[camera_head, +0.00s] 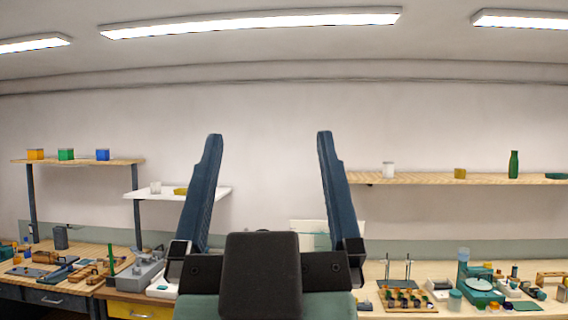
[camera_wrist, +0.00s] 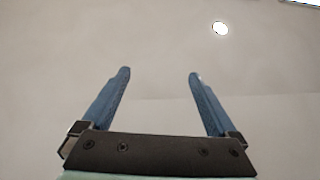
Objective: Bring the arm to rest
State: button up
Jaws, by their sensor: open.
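My gripper (camera_head: 268,140) is raised in the middle of the head view, with its two blue fingers pointing up and spread wide apart. Nothing is between the fingers. In the wrist view my gripper (camera_wrist: 159,75) also shows open and empty, against the bare wall and ceiling. The fingers touch nothing in either view. The gripper's body hides the middle of the workbench behind it.
A left bench (camera_head: 75,293) and a right bench (camera_head: 395,271) carry tools and lab items. A rack with rods (camera_head: 407,299) stands on the right bench. Wall shelves hold coloured boxes (camera_head: 66,154) at left and a green bottle (camera_head: 513,164) at right.

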jog(key=s+r, duration=0.1)
jog(key=s+d+r+t+h, duration=0.1)
jog(key=shift+s+d+r+m, duration=0.1)
jog(key=shift+s+r+m, duration=0.1)
jog(key=shift+s+m, duration=0.2)
